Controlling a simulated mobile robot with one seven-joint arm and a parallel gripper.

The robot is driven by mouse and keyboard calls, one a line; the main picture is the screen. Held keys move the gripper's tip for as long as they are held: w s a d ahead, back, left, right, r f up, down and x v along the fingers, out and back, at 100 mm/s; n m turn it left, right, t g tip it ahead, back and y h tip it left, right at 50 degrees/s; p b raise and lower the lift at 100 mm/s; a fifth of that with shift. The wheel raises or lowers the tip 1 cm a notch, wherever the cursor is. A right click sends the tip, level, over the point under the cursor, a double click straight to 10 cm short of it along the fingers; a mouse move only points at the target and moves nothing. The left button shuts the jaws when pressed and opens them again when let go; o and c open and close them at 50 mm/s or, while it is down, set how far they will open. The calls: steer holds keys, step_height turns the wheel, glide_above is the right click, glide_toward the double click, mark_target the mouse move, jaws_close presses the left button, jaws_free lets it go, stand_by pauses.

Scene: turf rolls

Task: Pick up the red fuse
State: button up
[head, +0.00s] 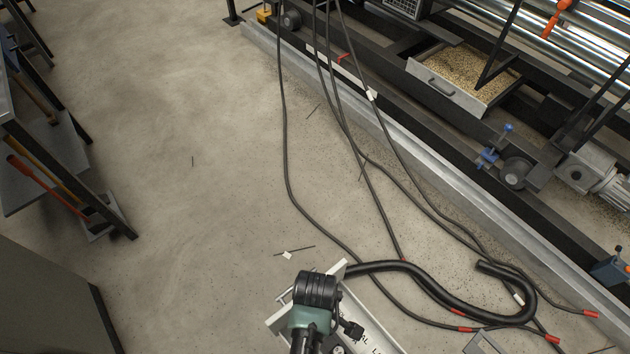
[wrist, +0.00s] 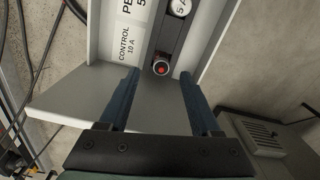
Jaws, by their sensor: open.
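The red fuse (wrist: 160,68) shows in the wrist view as a small red round end in a dark ring. It sits in a dark strip on a pale panel (wrist: 125,38) with a label reading "CONTROL 10 A". My gripper (wrist: 159,76) is open, with one blue finger on each side of the fuse in the picture. The fuse appears between and beyond the fingertips; I cannot tell how far beyond, and no contact shows. In the head view my arm covers part of the pale box (head: 375,335), and the fuse cannot be made out.
A white round part marked 5 (wrist: 180,7) sits farther along the dark strip. Black cables (head: 287,150) and a thick black hose (head: 440,290) lie on the floor near the box. A machine with a grain-filled drawer (head: 445,92) stands right. Open floor (head: 170,200) lies left.

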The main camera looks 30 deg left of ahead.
steer(key=shift+s+f, duration=0.1)
steer(key=shift+f, duration=1.45)
jaws_close()
